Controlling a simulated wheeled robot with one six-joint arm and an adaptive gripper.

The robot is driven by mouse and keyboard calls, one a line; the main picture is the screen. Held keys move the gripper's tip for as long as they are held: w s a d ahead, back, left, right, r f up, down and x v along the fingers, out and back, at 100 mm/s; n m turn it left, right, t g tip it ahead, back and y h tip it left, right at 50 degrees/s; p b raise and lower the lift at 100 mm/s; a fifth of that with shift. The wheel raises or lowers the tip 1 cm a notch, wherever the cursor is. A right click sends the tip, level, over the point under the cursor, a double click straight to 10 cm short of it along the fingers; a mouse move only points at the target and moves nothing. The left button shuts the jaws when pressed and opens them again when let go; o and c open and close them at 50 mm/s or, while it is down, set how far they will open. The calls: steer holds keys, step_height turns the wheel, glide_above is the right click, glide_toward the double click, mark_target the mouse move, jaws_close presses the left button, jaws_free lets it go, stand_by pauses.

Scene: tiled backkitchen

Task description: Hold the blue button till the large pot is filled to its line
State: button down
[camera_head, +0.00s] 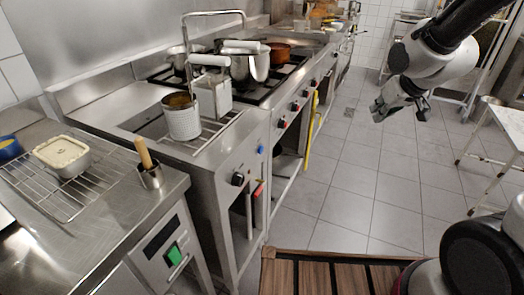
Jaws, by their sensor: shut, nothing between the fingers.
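A small blue button (261,149) is on the front panel of the steel cooking unit, above and right of a black knob. A large silver pot (256,68) stands on the stove behind the wire-basket station, partly hidden by white handles. A smaller ribbed metal container (182,118) stands on the nearer unit. I cannot make out a fill line or a water level in either. My gripper (388,112) is shut and empty, in the air over the tiled floor at right, well apart from the button.
A red handle (258,190) and a black knob (238,179) are on the same front. A green button (174,254) is on the nearer counter. A white table (508,122) is at right. Floor between is clear.

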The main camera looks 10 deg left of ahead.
mark_target(261, 149)
steer(key=w+a+f+n+y, duration=0.2)
steer(key=a+f, duration=0.8)
steer(key=f, duration=0.2)
steer(key=w+a+f+n+t+y, duration=0.1)
steer(key=w+a+f+n+y, duration=0.1)
steer(key=a+f, duration=0.8)
steer(key=shift+a+f+y, duration=0.35)
steer(key=shift+f+y, duration=0.15)
steer(key=shift+f, duration=0.4)
steer(key=w+a, duration=0.3)
steer(key=a, duration=0.5)
steer(key=shift+a, duration=0.15)
steer(key=shift+w+a, duration=0.15)
steer(key=shift+a, duration=0.2)
steer(key=shift+w+a, duration=0.2)
steer(key=shift+a, duration=0.3)
stand_by(3.1)
